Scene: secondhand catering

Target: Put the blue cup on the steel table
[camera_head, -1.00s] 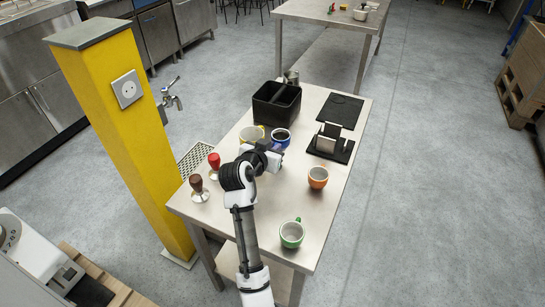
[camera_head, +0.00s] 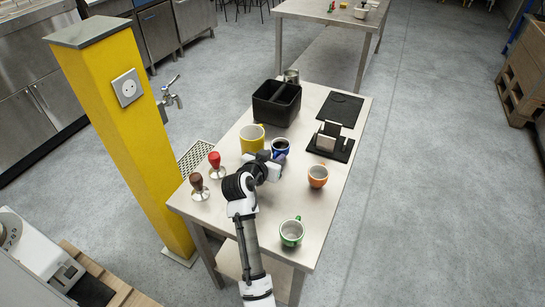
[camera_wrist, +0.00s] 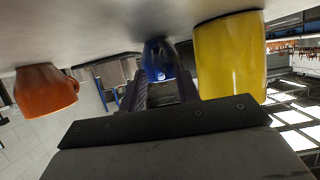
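The blue cup (camera_head: 280,146) is on the near metal-topped table, just beyond my gripper (camera_head: 274,160). In the wrist view, which is upside down, the blue cup (camera_wrist: 160,62) sits between the two fingers of my gripper (camera_wrist: 164,88). The fingers lie along both its sides and seem closed on it; the exact contact is hard to see. The cup looks upright, its base at or very near the tabletop. Two steel-looking tables show: this near one (camera_head: 335,195) and another (camera_head: 320,12) at the back.
A yellow cup (camera_head: 252,138) stands close left of the blue cup. An orange cup (camera_head: 318,176) and a green cup (camera_head: 292,231) stand to the right and nearer. Two tampers (camera_head: 215,164) are at left. A black bin (camera_head: 276,104) and a black stand (camera_head: 331,142) are farther back.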

